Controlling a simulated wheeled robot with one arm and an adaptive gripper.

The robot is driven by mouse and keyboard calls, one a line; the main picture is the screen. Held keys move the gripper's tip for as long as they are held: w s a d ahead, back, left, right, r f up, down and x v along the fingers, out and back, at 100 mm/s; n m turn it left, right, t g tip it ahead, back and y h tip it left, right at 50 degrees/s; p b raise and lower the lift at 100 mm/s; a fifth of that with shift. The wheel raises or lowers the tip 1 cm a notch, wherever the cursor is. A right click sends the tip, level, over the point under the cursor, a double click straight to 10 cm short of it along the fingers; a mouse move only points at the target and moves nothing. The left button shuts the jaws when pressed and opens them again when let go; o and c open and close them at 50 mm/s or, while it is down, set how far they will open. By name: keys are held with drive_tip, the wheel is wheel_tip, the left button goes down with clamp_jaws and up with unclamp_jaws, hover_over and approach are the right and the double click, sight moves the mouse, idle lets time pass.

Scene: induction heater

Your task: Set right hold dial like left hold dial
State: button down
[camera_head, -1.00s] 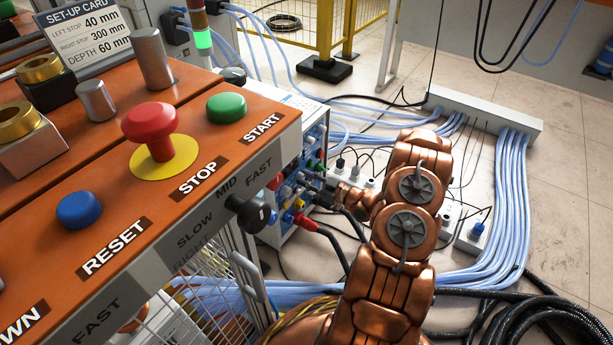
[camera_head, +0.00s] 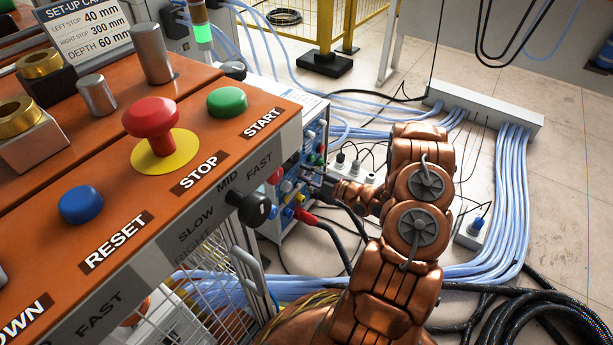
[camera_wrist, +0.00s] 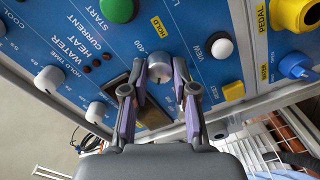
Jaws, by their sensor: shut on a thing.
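In the wrist view a blue control panel (camera_wrist: 85,22) fills the upper part. My gripper (camera_wrist: 160,72) has its two purple-lined fingers on either side of a grey dial (camera_wrist: 159,66), shut on it. A "400" mark is printed by this dial; its pointer is hidden or too small to read. Pale dials (camera_wrist: 49,78) and (camera_wrist: 96,111) stand to the left, near partly readable "TIME", "WATER" and "CURRENT" labels. I cannot tell which dials are the left and right hold dials. In the head view my gripper (camera_head: 328,186) reaches the heater's front panel (camera_head: 312,150) and hides part of it.
An orange console (camera_head: 60,150) with a red stop button (camera_head: 150,118) and a black knob (camera_head: 252,207) stands left of my arm. Red and black cables (camera_head: 325,228) leave the heater close below my gripper. A white knob (camera_wrist: 222,48) is right of the gripped dial.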

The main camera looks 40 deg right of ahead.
drive_tip(key=n+b, duration=0.2)
drive_tip(key=n, duration=0.1)
drive_tip(key=shift+f, duration=0.2)
drive_tip(key=shift+r+n+b, duration=0.15)
drive_tip(key=shift+n+b, duration=0.15)
drive_tip(key=shift+b, duration=0.05)
drive_tip(key=c, duration=0.9)
unclamp_jaws()
drive_tip(key=v, duration=1.2)
drive_tip(key=shift+a, duration=0.1)
